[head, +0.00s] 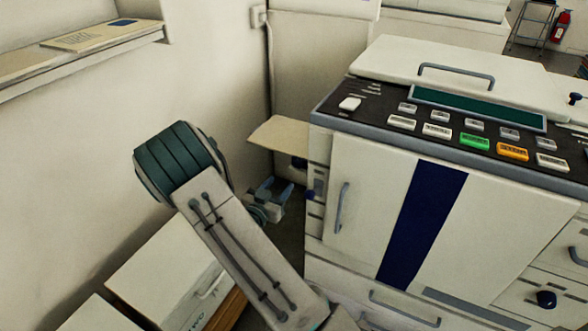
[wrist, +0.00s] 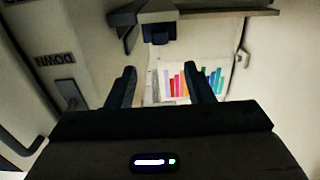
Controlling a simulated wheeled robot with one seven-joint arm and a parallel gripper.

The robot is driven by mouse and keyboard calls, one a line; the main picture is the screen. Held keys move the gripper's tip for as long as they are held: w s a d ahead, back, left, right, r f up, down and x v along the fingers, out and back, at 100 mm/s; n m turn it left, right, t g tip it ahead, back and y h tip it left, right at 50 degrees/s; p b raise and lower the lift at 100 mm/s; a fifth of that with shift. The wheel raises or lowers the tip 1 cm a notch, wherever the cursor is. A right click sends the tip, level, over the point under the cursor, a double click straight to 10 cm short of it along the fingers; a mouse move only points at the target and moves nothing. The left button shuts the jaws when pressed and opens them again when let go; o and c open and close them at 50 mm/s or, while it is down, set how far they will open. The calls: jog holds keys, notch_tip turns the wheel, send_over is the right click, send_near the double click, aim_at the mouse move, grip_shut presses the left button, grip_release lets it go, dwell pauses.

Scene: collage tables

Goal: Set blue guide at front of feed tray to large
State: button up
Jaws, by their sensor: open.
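The feed tray (head: 282,137) is a beige plate sticking out from the left side of the machine; its grey edge also shows at the top of the wrist view (wrist: 205,14). A small dark blue block (wrist: 160,32), which looks like the blue guide, sits at that edge. In the head view a dark blue bit (head: 299,162) shows just below the tray. Its setting cannot be read. My gripper (head: 272,198) is below the tray, left of the machine. In the wrist view my gripper (wrist: 163,78) is open and empty, its fingers apart from the block, which lies beyond them.
The white machine (head: 375,200) with its button panel stands close on the right. A DOWN label (wrist: 55,60) is on its side. White boxes (head: 165,275) lie on the floor at left. A wall shelf (head: 80,55) is at upper left. A colour chart sheet (wrist: 190,78) shows behind my fingers.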

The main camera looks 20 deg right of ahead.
aim_at(296, 164)
jog(key=x, duration=1)
jog(key=shift+w+d+b, duration=0.15)
jog(key=shift+b, duration=0.2)
grip_shut()
jog(key=shift+b+x, duration=0.65)
jog(key=shift+x, duration=0.75)
grip_release()
